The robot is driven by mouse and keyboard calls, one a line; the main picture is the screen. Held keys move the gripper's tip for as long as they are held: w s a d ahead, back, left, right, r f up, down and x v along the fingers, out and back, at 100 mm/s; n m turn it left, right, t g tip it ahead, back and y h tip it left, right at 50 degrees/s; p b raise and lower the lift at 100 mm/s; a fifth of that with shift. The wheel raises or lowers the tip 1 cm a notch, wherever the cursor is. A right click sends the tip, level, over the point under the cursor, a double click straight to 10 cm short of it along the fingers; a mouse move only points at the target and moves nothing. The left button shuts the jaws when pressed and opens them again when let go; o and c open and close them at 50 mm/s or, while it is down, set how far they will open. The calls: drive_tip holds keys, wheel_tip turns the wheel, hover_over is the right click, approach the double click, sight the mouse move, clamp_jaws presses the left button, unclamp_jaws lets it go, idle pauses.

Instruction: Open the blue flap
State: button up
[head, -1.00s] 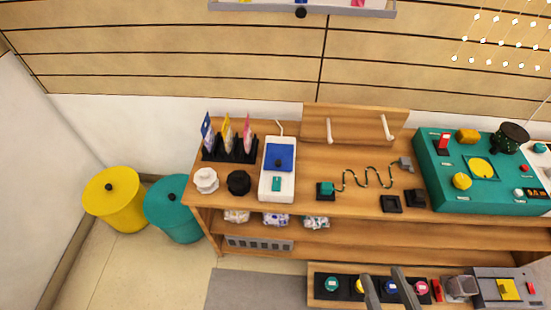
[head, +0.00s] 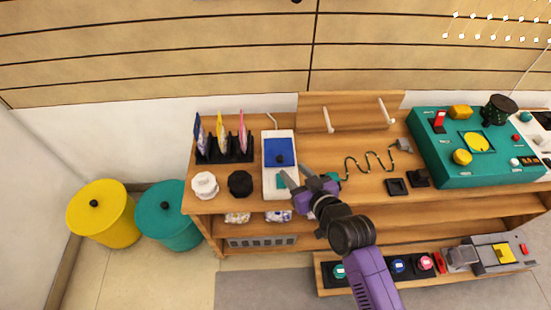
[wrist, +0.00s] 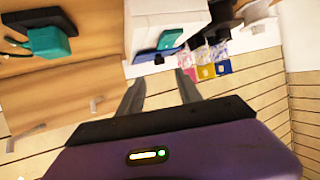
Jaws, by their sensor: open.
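The blue flap (head: 279,152) with a dark knob lies closed on top of a white box (head: 268,187) on the wooden bench. A teal piece sits in front of the flap on the same box, partly hidden by my gripper. My gripper (head: 293,168) is open and empty, its fingertips over the right side of the box, just in front and right of the flap. Contact cannot be told. In the wrist view, the white box (wrist: 165,22) and a blue part of the flap (wrist: 170,39) show beyond the fingers of my gripper (wrist: 160,84).
A black rack (head: 224,155) with colored packets stands left of the box. White (head: 205,186) and black (head: 240,184) knobs sit in front of it. A wire track (head: 370,162) and teal console (head: 478,165) lie right. A wooden panel (head: 351,117) stands behind.

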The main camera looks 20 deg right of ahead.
sight(280, 158)
drive_tip(key=shift+x, duration=3.8)
clamp_jaws()
